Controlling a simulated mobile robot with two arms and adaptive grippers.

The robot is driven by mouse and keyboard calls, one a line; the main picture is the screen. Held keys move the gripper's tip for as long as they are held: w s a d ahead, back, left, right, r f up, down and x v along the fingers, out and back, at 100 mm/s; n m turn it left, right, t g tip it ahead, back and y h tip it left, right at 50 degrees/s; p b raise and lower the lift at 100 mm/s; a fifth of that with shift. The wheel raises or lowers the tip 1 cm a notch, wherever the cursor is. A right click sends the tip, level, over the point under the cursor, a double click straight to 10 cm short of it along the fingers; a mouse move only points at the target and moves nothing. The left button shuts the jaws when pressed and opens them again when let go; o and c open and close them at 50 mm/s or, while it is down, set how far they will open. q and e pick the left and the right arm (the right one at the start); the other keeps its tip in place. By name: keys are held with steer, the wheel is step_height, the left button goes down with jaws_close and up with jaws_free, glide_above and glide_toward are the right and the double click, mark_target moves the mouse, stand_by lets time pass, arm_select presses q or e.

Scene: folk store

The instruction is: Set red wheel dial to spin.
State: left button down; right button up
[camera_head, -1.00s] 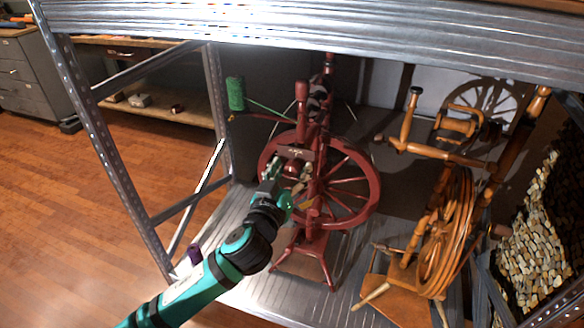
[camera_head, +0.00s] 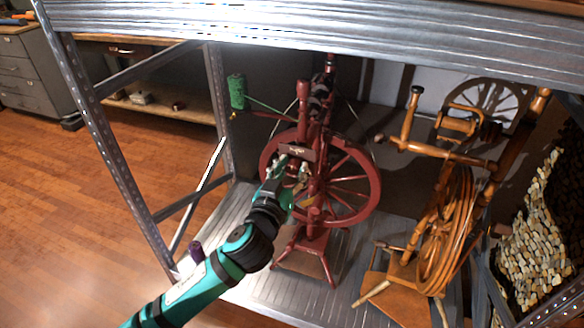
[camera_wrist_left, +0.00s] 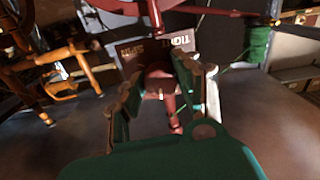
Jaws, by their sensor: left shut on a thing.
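The red spinning wheel (camera_head: 372,190) stands upright on the metal shelf. Its dark label plate (camera_head: 297,152) sits at the front of the hub. In the left wrist view the plate (camera_wrist_left: 128,57) carries light lettering, upside down, that looks like "TIGHT" and "SPIN". The red dial (camera_wrist_left: 159,82) is just below the plate there, between the two fingers. My left gripper (camera_head: 292,172) is shut on the dial and largely covers it in the head view. Which way the dial points cannot be made out. My right gripper is not in view.
A green thread spool (camera_head: 237,92) is at the wheel's upper left. An orange wooden spinning wheel (camera_head: 445,235) stands close on the right. A metal shelf post (camera_head: 113,165) rises left of my arm, and a shelf beam (camera_head: 320,28) crosses above. Open floor (camera_head: 60,220) lies left.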

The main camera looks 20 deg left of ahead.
arm_select(q)
steer(key=m+p, duration=0.3)
steer(key=m, duration=0.3)
steer(key=shift+r, duration=0.2)
steer(key=m+p, duration=0.2)
steer(key=m, duration=0.3)
steer(key=shift+m, duration=0.4)
steer(key=m+p, duration=0.3)
steer(key=m, duration=0.2)
steer(key=m+p, duration=0.1)
steer(key=m, duration=0.4)
steer(key=shift+p, duration=0.35)
steer(key=shift+f+m, duration=0.1)
steer(key=shift+m, duration=0.2)
steer(key=c, duration=0.9)
jaws_free()
